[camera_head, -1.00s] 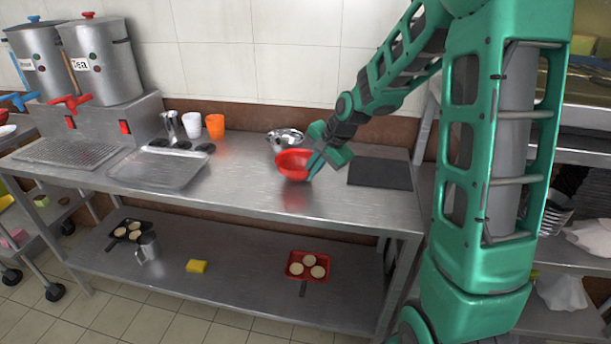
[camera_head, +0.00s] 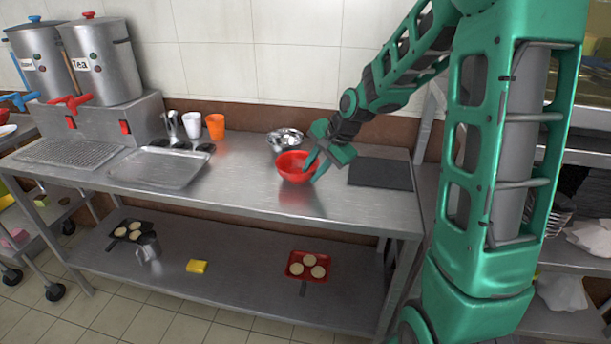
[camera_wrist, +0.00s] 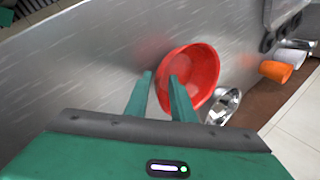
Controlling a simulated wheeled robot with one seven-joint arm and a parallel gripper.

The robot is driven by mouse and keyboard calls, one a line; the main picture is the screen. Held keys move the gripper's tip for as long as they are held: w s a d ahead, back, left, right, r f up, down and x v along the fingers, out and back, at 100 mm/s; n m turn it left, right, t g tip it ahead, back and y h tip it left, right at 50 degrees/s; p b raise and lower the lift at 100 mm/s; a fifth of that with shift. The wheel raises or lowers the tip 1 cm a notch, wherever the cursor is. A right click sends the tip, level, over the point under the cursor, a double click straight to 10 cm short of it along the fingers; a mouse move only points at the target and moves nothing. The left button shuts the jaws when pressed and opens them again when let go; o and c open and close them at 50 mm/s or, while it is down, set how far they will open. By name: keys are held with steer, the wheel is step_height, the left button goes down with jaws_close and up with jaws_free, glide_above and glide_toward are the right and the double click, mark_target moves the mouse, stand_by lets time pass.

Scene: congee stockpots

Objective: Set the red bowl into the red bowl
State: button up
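A red bowl (camera_head: 290,172) rests nearly level on the steel counter, right of centre. Only one red outline shows; I cannot tell whether a second red bowl is nested in it. My gripper (camera_head: 313,170) is at the bowl's right side, tilted down. In the wrist view, the red bowl (camera_wrist: 203,75) lies just past my fingertips (camera_wrist: 161,76). One finger reaches over the bowl's inside and the other is outside its wall. The fingers are apart, with a gap beside the rim, so my gripper looks open.
A metal bowl (camera_head: 284,138) stands close behind the red bowl. A dark board (camera_head: 381,174) lies to the right. A metal tray (camera_head: 160,168), a white cup (camera_head: 192,121) and an orange cup (camera_head: 215,126) stand left. The counter's front middle is clear.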

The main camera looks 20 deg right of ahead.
steer(key=v, duration=1)
steer(key=s+d+f+n+g+h, duration=0.1)
steer(key=s+d+n, duration=0.1)
steer(key=s, duration=0.8)
steer(key=s+d+f+n+g+h, duration=0.1)
steer(key=s+d, duration=0.3)
steer(key=s, duration=0.6)
steer(key=shift+s+n+g, duration=0.25)
steer(key=shift+n+g, duration=0.35)
steer(key=shift+n, duration=0.2)
steer(key=shift+o, duration=0.4)
steer(key=s+f+n+g, duration=0.1)
steer(key=s+n, duration=0.1)
steer(key=s, duration=0.9)
steer(key=shift+s+a+f+g, duration=0.15)
steer(key=shift+a+f+g, duration=0.1)
steer(key=shift+f+g, duration=0.15)
steer(key=shift+s+a, duration=0.1)
steer(key=shift+s, duration=0.15)
